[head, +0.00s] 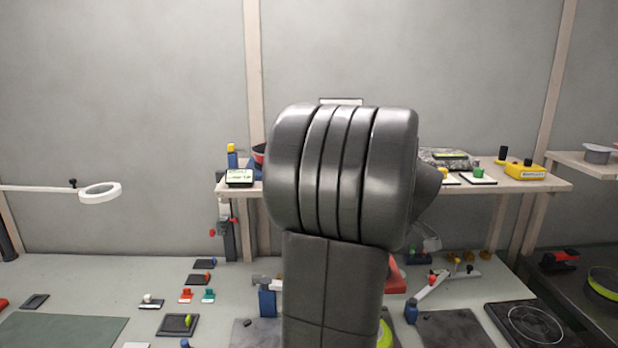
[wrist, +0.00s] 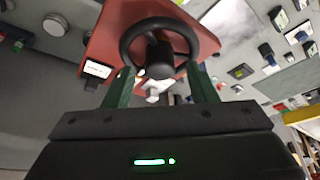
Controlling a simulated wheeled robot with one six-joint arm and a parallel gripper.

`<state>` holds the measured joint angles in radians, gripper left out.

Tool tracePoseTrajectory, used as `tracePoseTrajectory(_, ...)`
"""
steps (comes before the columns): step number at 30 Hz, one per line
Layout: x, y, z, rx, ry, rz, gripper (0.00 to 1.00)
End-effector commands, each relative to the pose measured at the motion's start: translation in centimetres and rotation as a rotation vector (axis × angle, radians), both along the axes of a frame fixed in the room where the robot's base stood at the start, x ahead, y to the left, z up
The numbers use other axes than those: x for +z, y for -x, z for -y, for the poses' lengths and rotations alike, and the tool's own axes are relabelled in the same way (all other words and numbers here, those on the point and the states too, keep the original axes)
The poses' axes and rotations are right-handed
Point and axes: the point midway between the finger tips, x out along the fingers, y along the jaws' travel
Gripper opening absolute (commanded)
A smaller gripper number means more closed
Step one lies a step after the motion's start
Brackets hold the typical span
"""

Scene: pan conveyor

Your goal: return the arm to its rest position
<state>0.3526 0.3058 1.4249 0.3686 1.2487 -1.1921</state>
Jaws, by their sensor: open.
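My gripper (wrist: 158,72) shows in the wrist view with its two dark green fingers spread apart. A black handwheel (wrist: 205,38) with a thick hub lies beyond and between the fingertips, on a red base (wrist: 100,40). Nothing is visibly clamped, but I cannot tell whether the fingers touch the wheel. In the head view my own dark arm (head: 340,180) fills the middle and hides the gripper. Part of a red thing (head: 396,276) shows at the arm's right side.
The workbench (head: 60,275) carries several small blocks and a dark plate (head: 178,325) left of my arm. A ring lamp (head: 100,193) reaches in from the left. A shelf (head: 520,187) stands behind. A green-rimmed pan (head: 603,284) sits at far right. The air at upper left is free.

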Motion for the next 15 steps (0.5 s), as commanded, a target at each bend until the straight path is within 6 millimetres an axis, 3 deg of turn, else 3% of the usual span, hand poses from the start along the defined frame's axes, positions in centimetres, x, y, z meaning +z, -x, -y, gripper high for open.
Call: tracePoseTrajectory(15, 9.2, 2.7, 2.7, -0.002, 0.003, 0.005, 0.52)
